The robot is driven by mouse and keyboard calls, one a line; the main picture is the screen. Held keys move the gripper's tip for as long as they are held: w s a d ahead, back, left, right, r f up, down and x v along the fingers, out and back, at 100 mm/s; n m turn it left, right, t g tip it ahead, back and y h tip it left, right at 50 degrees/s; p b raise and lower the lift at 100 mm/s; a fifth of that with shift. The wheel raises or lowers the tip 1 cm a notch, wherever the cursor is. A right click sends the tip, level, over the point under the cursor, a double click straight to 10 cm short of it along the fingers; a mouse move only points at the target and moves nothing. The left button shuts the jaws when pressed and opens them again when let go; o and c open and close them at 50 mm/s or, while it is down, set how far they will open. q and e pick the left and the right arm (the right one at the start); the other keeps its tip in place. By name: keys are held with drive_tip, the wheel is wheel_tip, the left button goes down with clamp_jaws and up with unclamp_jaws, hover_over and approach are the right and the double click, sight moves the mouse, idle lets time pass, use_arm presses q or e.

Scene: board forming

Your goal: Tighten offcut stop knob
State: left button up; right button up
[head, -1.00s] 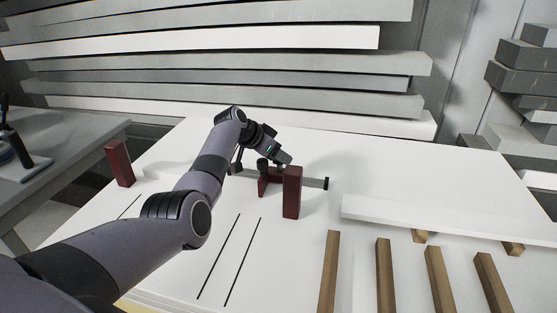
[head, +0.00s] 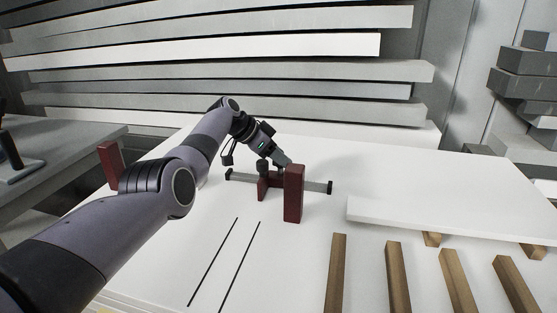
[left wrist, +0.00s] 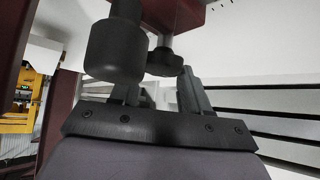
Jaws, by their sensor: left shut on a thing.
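A dark red stop (head: 293,194) stands on the white table, on a grey rail (head: 317,186) with dark ends. In the head view my left gripper (head: 281,162) reaches down behind the tall red block, and its fingertips are largely hidden. In the left wrist view a small dark lobed knob (left wrist: 164,62) on a short stem sits between the fingers of my left gripper (left wrist: 160,88), which is shut on it. A larger dark cylinder (left wrist: 114,50) hangs in front of the left finger and partly hides it. My right gripper is not in view.
A white board (head: 450,211) lies at the right, with several wooden strips (head: 396,275) in front. Another red block (head: 110,160) stands at the far left, partly behind my arm. Stacked boards (head: 220,50) fill the back. Two dark lines (head: 213,262) mark the clear table in front.

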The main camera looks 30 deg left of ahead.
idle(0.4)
use_arm(q)
drive_tip(key=o, duration=1.1)
drive_tip(key=shift+c, duration=0.2)
drive_tip(key=shift+p+v, duration=0.8)
drive_tip(key=shift+v, duration=2.7)
drive_tip(key=shift+s, duration=0.1)
